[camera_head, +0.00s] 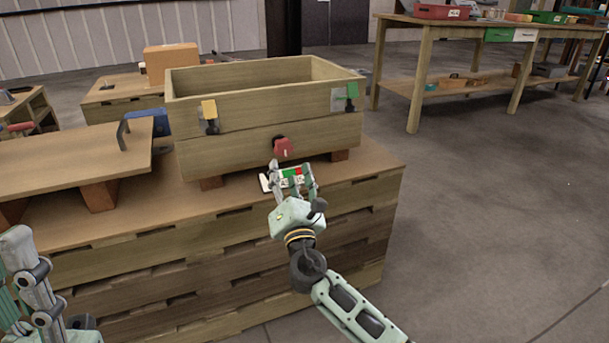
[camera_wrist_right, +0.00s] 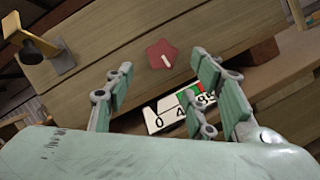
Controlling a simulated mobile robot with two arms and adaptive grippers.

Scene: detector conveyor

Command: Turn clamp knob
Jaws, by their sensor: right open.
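The clamp knob (camera_head: 283,147) is a red star-shaped knob with a white mark, on the front wall of the lower wooden box. In the right wrist view the knob (camera_wrist_right: 161,54) sits just beyond and between my fingers, apart from them. My right gripper (camera_head: 290,171) is open and empty in front of the box, a little below the knob. Its fingers also show in the right wrist view (camera_wrist_right: 165,75). A white label with digits and a green and red strip (camera_wrist_right: 182,108) lies below the knob, partly covered by a finger. My left gripper (camera_head: 25,265) shows only partly at the lower left edge.
The wooden box (camera_head: 230,104) stands on a pallet stack (camera_head: 230,270), with yellow (camera_head: 210,110) and green (camera_head: 340,100) latches on its front. A wooden lid with a handle (camera_head: 80,157) lies to the left. The floor at the right is clear.

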